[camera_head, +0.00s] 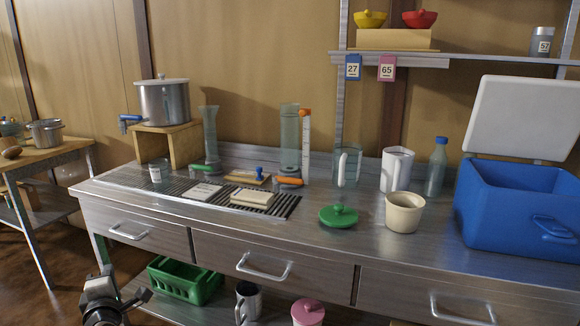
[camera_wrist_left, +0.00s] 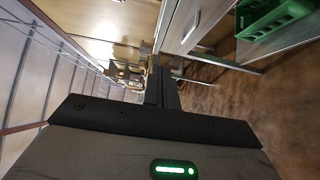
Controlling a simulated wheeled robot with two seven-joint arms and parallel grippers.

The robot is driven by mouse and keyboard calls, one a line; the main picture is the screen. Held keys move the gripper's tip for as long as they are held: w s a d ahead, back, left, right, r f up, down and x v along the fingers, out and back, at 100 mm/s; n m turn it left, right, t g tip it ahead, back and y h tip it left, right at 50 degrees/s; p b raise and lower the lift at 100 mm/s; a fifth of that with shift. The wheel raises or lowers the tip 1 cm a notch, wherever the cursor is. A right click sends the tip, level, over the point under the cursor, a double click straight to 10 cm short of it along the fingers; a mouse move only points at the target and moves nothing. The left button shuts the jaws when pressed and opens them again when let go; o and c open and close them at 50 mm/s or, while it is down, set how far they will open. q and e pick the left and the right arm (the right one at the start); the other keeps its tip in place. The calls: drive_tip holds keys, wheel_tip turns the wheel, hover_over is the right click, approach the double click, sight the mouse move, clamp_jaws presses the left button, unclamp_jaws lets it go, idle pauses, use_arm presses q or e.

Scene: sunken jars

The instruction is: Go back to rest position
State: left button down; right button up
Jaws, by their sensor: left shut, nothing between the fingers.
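My left gripper (camera_head: 104,284) is low at the bottom left of the head view, in front of the metal counter (camera_head: 330,232) and below its top. In the left wrist view its dark fingers (camera_wrist_left: 161,88) are together, with nothing between them. It is apart from the counter and the things on it. My right gripper is in neither view.
A green basket (camera_head: 184,282) stands on the shelf under the counter, right of my left gripper. Brown floor is free at lower left.

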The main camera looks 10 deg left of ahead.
use_arm(q)
drive_tip(key=s+d+f+m+h+p, duration=0.15)
drive_tip(key=s+d+m+h, duration=0.3)
drive_tip(key=d+m, duration=0.5)
drive_tip(key=s+d+f+m+h+p, duration=0.1)
drive_tip(key=s+d+f+m+h, duration=0.3)
drive_tip(key=d+m, duration=0.5)
drive_tip(key=s+d+f+m+g+h+p, duration=0.1)
drive_tip(key=s+d+m+g+h, duration=0.3)
drive_tip(key=s+d+m, duration=0.5)
drive_tip(key=s+d+h+p, duration=0.1)
drive_tip(key=s+d, duration=0.4)
drive_tip(key=d, duration=0.4)
drive_tip(key=shift+s+d+f, duration=0.2)
drive_tip(key=shift+s, duration=0.1)
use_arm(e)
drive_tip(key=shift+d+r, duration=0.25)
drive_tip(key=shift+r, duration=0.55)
